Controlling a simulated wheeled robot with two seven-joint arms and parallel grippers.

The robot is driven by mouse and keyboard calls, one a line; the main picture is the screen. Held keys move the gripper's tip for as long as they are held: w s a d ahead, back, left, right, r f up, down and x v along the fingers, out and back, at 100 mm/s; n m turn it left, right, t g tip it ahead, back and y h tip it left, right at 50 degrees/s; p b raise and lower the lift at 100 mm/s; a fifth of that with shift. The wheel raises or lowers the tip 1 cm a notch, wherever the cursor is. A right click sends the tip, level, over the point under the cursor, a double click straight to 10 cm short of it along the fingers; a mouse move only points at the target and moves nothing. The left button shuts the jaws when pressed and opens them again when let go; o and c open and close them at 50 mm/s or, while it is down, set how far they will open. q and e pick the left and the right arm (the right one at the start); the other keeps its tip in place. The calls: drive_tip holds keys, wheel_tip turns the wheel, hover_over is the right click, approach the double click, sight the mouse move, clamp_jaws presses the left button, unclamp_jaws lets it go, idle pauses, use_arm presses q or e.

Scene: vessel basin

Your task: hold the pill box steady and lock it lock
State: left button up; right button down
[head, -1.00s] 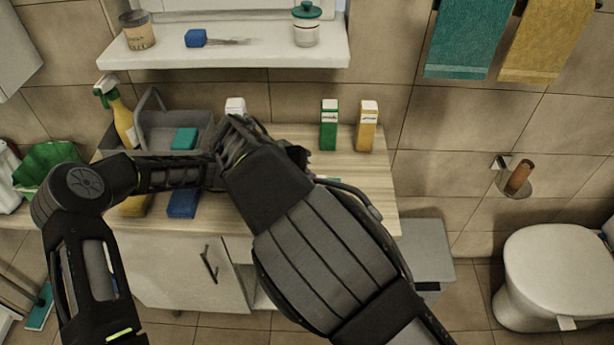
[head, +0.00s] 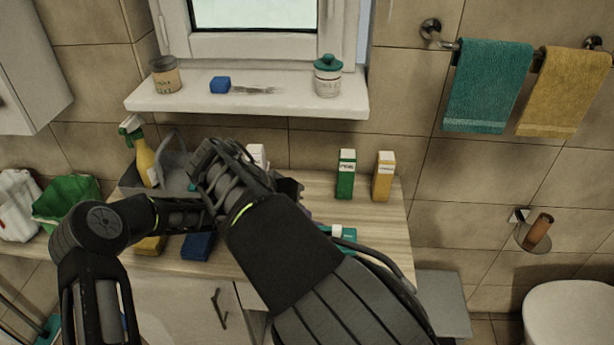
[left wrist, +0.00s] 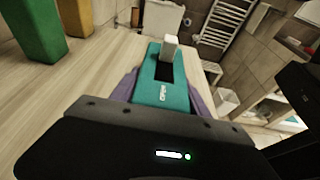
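The pill box is a teal box (left wrist: 160,82) with pale lettering, a dark slot and a white block standing on its top. In the head view only a teal part with white on it (head: 346,236) shows past my arm. My left gripper (left wrist: 163,92) has purple fingers along both sides of the box in the left wrist view, and no gap shows between them and it.
A green carton (head: 346,174) and a yellow carton (head: 383,176) stand behind the box on the wooden counter (head: 385,222). A grey caddy (head: 130,181), a spray bottle (head: 143,155) and a blue block (head: 198,246) are at left. The counter ends at right.

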use_arm(q)
drive_tip(key=o, duration=0.5)
drive_tip(key=v, duration=1.2)
